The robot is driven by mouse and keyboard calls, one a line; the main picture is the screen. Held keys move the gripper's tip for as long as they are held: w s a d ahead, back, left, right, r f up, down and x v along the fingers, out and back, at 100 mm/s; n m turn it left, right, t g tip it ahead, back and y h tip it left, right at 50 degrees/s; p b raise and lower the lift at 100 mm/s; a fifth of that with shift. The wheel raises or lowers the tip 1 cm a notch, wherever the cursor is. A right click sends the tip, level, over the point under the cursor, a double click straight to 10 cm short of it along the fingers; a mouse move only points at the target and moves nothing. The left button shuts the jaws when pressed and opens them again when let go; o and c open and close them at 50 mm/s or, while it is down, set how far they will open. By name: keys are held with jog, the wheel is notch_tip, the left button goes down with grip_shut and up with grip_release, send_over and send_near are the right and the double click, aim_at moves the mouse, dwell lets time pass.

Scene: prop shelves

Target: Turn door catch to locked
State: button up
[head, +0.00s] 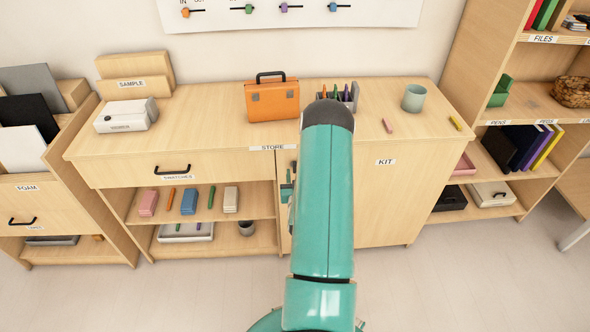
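The cabinet door labelled KIT (385,200) stands in the middle right of the head view and looks closed. A small dark green piece (286,190) shows at the left edge of this door, just left of my arm. My teal arm reaches forward over the middle of the cabinet.
On the cabinet top (205,140) stand an orange case (272,102), a pen holder (349,98), a cup (414,97) and a white box (126,116). A drawer (215,168) and open shelves are left of the door. A bookcase (510,120) stands right. The floor in front (440,285) is clear.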

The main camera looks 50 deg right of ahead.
aim_at(294, 166)
jog(key=shift+x, duration=1.6)
grip_shut()
